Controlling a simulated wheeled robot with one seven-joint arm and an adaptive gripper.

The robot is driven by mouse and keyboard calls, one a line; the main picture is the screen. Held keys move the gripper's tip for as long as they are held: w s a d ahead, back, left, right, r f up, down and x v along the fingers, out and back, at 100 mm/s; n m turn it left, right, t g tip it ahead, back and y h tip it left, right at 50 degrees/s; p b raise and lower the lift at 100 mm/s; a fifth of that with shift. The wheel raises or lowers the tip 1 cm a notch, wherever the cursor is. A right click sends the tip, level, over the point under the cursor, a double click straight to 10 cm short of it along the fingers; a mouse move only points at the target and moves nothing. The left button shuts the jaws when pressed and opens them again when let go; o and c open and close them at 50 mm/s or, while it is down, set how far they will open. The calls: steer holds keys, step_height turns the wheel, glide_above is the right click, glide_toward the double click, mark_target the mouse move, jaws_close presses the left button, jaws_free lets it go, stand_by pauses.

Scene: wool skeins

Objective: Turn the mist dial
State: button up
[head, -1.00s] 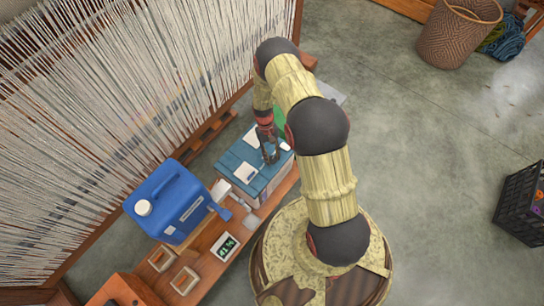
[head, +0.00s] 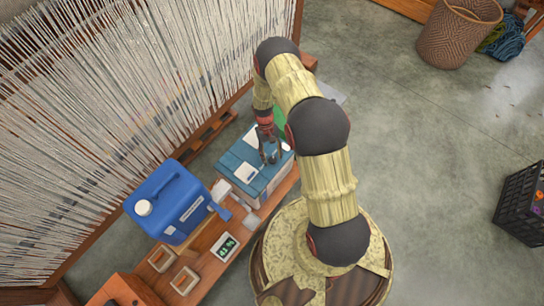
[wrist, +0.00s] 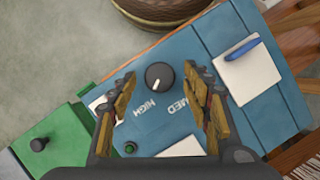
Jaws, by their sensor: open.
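The mist dial is a round dark knob (wrist: 160,76) with a white pointer line, on a blue panel (wrist: 197,65) lettered HIGH and MED. The pointer lies toward the lettering, near HIGH. My gripper (wrist: 162,98) is open in the wrist view, one finger on each side of the dial, with gaps between fingers and knob. In the head view my gripper (head: 270,154) is over the top of the blue-topped box (head: 233,160), and the dial is hidden there.
A small green knob (wrist: 130,148) sits on the panel close by. A green box with a black knob (wrist: 39,144) stands beside it. A blue jug (head: 170,200) and a small display (head: 226,246) share the bench. A loom with white threads (head: 130,100) stands behind.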

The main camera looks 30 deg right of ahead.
steer(key=v, duration=1.1)
steer(key=shift+r, duration=0.35)
glide_above(271, 158)
steer(key=s+a+r+t, duration=0.3)
steer(key=s+r, duration=0.3)
steer(key=r, duration=1.1)
steer(key=s+a+r+n+t, duration=0.1)
steer(key=s+a+r+t, duration=0.2)
steer(key=r, duration=1.3)
steer(key=s+a+r+t, duration=0.3)
steer(key=s+r, duration=0.6)
steer(key=r, duration=0.8)
steer(key=shift+a+r+n+t+h, duration=0.3)
steer(key=shift+n+t, duration=0.1)
steer(key=shift+t, duration=0.2)
